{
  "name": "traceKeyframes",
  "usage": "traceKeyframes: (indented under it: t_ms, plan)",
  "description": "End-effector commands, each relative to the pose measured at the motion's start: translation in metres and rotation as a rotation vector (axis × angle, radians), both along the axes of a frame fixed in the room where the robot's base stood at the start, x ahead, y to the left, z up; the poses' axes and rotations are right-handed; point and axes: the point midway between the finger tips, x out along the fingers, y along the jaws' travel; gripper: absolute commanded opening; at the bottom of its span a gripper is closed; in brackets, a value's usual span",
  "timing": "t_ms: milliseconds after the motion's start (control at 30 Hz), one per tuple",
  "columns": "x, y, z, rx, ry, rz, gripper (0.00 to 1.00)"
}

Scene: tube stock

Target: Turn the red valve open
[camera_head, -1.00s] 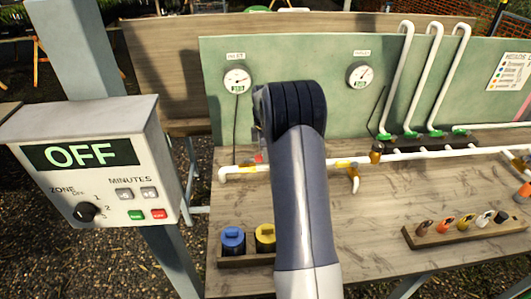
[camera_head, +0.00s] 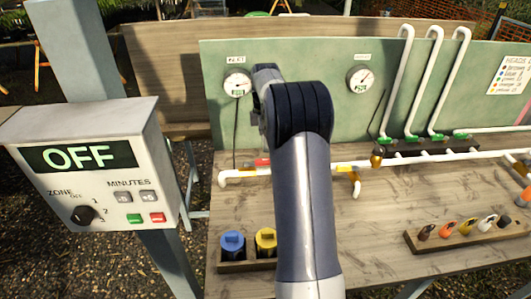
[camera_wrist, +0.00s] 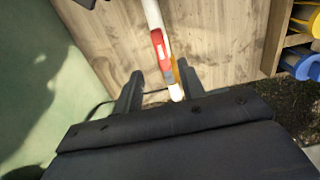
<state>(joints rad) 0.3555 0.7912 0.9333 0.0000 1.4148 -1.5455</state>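The red valve (camera_head: 262,161) sits on the white pipe at the back of the wooden bench, just left of my arm. In the wrist view its red handle (camera_wrist: 160,46) lies along the white pipe, with a brass-coloured part beside it. My gripper (camera_wrist: 160,70) is open, with one dark finger on each side of the pipe in that picture. Nothing is seen held, and I cannot tell whether either finger touches the valve.
Two gauges (camera_head: 237,83) (camera_head: 360,79) hang on the green backboard. A control box (camera_head: 95,165) reading OFF stands at left. Blue (camera_head: 232,243) and yellow (camera_head: 266,240) capped canisters stand at the front. A rack of coloured heads (camera_head: 465,233) lies at right.

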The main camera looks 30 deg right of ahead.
Motion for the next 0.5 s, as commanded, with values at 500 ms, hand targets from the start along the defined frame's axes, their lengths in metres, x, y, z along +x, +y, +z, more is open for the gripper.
traceKeyframes:
  t_ms: [500]
  plan:
    - [0.0, 0.0, 0.038, 0.0, 0.001, 0.0, 0.38]
